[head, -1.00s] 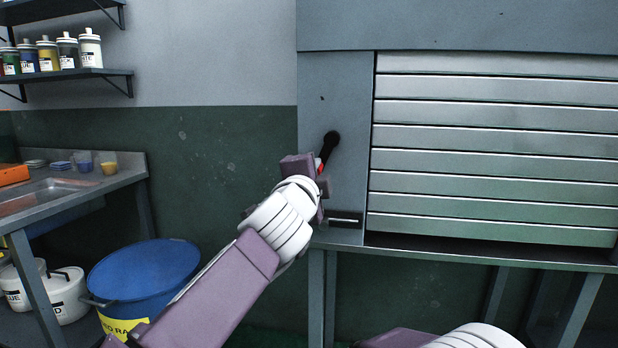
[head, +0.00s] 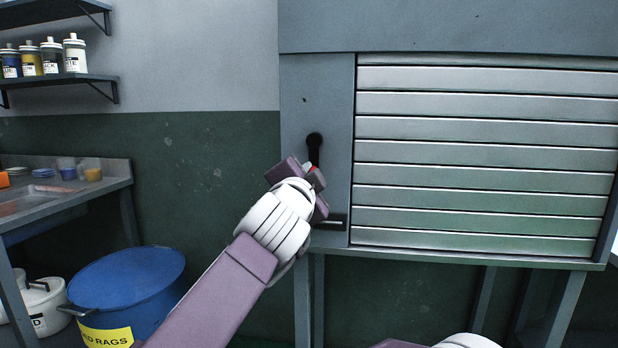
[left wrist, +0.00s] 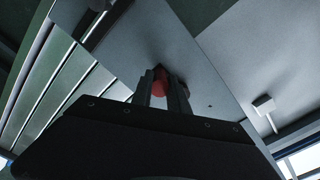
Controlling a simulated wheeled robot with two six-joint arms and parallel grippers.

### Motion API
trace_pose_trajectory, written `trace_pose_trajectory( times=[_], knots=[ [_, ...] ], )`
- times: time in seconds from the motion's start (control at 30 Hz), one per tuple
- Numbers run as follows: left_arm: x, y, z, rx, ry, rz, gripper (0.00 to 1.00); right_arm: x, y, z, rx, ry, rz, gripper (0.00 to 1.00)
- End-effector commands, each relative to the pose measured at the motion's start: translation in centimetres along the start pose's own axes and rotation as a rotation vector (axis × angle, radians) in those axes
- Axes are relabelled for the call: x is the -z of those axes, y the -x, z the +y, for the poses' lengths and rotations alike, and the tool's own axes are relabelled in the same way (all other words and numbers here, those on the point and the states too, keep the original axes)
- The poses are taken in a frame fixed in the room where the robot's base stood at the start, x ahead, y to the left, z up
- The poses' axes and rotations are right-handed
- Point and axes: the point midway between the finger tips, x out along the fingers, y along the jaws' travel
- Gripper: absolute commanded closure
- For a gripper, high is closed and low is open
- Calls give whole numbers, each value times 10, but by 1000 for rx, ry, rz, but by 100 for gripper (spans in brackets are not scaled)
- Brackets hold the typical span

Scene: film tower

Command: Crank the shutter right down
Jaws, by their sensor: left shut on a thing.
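The grey slatted shutter (head: 485,152) fills the right of the head view. Its lowest slat is at or very close to the sill (head: 480,260); I cannot tell if they touch. The black crank (head: 314,150) is on the grey panel left of the shutter, its arm hanging about straight down from the hub. My left gripper (head: 312,178) is shut on the crank's red handle (head: 311,167), mostly hidden by the fingers. In the left wrist view, the red handle (left wrist: 160,82) sits between both fingers. My right gripper is out of view; only part of that arm shows at the bottom.
A dark slot-like fitting (head: 330,222) is on the panel below the crank. A blue-lidded rag bin (head: 125,278) and a sink counter (head: 65,200) stand at the left. A wall shelf (head: 60,79) holds bottles. The green wall between is clear.

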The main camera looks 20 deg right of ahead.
Motion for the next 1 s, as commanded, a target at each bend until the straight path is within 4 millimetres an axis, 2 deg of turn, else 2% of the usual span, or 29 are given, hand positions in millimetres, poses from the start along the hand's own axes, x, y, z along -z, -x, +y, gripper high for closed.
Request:
trace_pose_trajectory(
  times=[0.23,0.27,0.33,0.7,0.77,1.0],
  knots=[
    [0,0,2,-4,1,0,100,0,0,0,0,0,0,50],
    [0,0,2,-4,1,0,77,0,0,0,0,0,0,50],
    [0,0,2,-3,1,0,59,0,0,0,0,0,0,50],
    [-1,5,2,-1,0,1,59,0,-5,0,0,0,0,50],
    [-1,12,3,0,0,2,59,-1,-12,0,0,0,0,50],
    [-1,60,4,-1,0,3,59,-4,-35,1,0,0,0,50]
  ],
)
